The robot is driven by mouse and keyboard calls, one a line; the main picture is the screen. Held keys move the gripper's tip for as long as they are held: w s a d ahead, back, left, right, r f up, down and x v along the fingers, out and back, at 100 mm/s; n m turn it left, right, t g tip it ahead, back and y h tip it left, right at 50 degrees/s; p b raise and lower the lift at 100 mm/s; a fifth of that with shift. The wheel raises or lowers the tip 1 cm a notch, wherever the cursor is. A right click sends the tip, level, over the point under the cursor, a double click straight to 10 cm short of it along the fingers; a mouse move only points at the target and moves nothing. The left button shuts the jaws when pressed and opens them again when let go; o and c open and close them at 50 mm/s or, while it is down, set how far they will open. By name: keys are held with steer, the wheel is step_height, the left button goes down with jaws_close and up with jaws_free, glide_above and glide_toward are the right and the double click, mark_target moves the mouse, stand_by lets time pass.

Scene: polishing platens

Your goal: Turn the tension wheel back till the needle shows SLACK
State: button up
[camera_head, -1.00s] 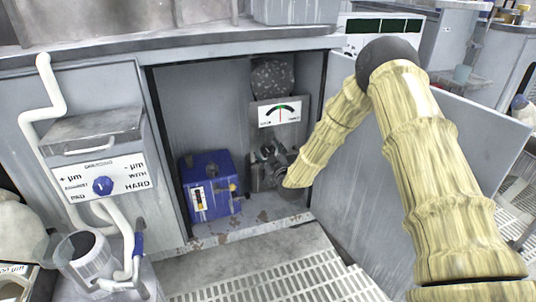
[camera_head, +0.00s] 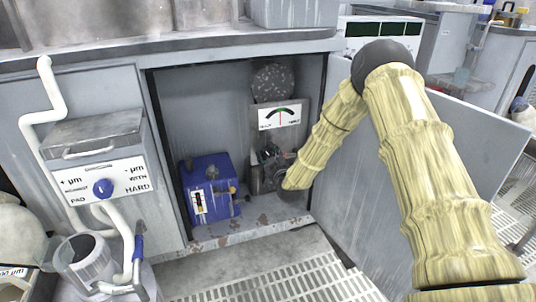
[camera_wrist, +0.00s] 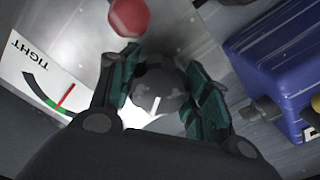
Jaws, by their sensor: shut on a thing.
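The tension wheel (camera_wrist: 168,88) is a grey round knob with a white mark, seen in the wrist view. My gripper (camera_wrist: 166,84) has its teal-padded fingers on both sides of it, shut on the wheel. In the head view my gripper (camera_head: 268,157) is inside the open cabinet below the gauge, and the wheel is mostly hidden. The white gauge (camera_head: 279,116) has a red needle standing about upright, near the middle of the scale. In the wrist view the gauge (camera_wrist: 40,80) is cut off; TIGHT is readable and the needle lies by the green band.
A blue box (camera_head: 207,184) stands left of my gripper in the cabinet. A red knob (camera_wrist: 128,17) is near the fingers. The open cabinet door (camera_head: 400,165) is to the right, behind my arm. A panel with a blue dial (camera_head: 102,188) is outside on the left.

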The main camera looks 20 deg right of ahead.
steer(key=shift+r, duration=0.1)
steer(key=n+p, duration=0.2)
steer(key=n, duration=0.1)
steer(key=shift+p, duration=0.3)
steer(key=shift+n+p, duration=1)
steer(key=shift+n, duration=1.2)
steer(key=o, duration=1)
steer(key=shift+s, duration=0.1)
steer(key=s, duration=1.2)
steer(key=shift+d, duration=0.25)
